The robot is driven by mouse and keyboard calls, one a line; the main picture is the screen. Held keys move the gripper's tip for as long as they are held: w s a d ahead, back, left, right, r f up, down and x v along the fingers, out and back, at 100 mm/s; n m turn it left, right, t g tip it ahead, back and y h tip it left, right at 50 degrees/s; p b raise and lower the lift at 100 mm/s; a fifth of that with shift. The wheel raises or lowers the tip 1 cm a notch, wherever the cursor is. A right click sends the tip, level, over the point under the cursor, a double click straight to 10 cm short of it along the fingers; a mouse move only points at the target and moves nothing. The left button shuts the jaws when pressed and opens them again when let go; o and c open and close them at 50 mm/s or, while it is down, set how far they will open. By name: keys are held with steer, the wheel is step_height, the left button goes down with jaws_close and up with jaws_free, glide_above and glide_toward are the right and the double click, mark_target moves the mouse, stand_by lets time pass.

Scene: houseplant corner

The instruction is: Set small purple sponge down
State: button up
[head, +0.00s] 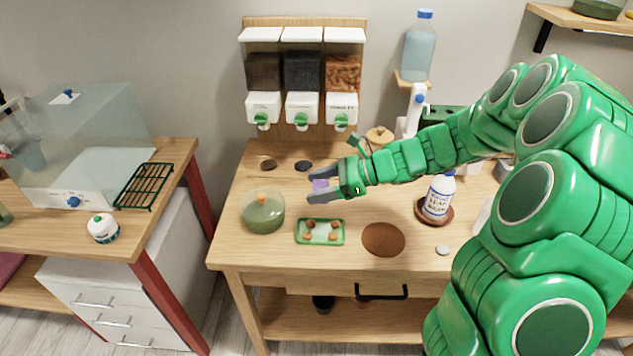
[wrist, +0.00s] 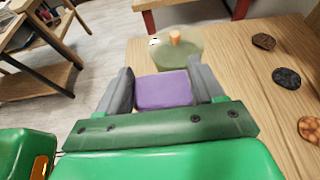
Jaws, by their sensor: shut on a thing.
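The small purple sponge (head: 320,185) is between the two grey fingers of my gripper (head: 322,185) in the head view. My gripper is shut on it, over the left part of the wooden table (head: 240,180). In the wrist view the sponge (wrist: 163,90) shows as a purple block with a finger at each side. I cannot tell for sure how high it is above the tabletop, or whether it touches it.
A green glass jar (head: 263,213) stands left of my gripper. A green tray (head: 320,232) with several small brown pieces lies in front. A brown round mat (head: 384,240) and a white bottle (head: 438,196) are to the right.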

steer(key=shift+s+d+r, duration=0.1)
steer(key=shift+s, duration=0.05)
steer(key=shift+d, duration=0.1)
steer(key=w+d+m+t+h, duration=0.1)
steer(key=w+d+m+t, duration=0.4)
steer(key=w+t, duration=0.15)
steer(key=m+t+h, duration=0.3)
steer(key=m, duration=0.1)
glide_above(363, 207)
step_height(363, 207, down, 5)
steer(key=shift+f, duration=3.85)
steer(key=shift+f, duration=0.1)
steer(key=o, duration=1)
